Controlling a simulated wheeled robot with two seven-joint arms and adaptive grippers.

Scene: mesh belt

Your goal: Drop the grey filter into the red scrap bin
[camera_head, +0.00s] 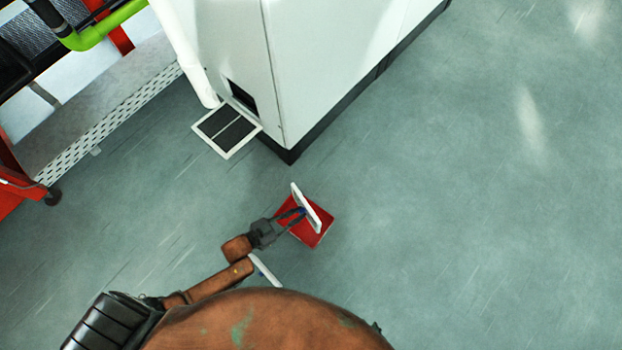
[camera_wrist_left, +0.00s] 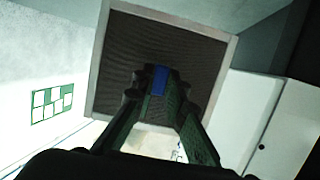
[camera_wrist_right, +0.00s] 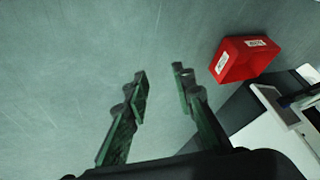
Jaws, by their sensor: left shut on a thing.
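The grey filter (camera_wrist_left: 200,48) is a dark mesh panel in a pale frame with a blue tab (camera_wrist_left: 159,80). My left gripper (camera_wrist_left: 158,92) is shut on it at the tab. In the head view the filter (camera_head: 306,207) shows tilted, nearly edge-on, at the tip of my left gripper (camera_head: 300,213). It overlaps the red scrap bin (camera_head: 318,237) on the floor; its height above the bin is hard to tell. The bin also shows in the right wrist view (camera_wrist_right: 240,65), with white labels. My right gripper (camera_wrist_right: 163,88) is open and empty there, left of the bin.
A large white machine (camera_head: 230,40) stands behind the bin, with a white-framed dark panel (camera_head: 227,132) at its foot. A perforated strip (camera_head: 110,125) and a red cart (camera_head: 15,185) are at the left. The floor (camera_head: 480,220) on the right is clear.

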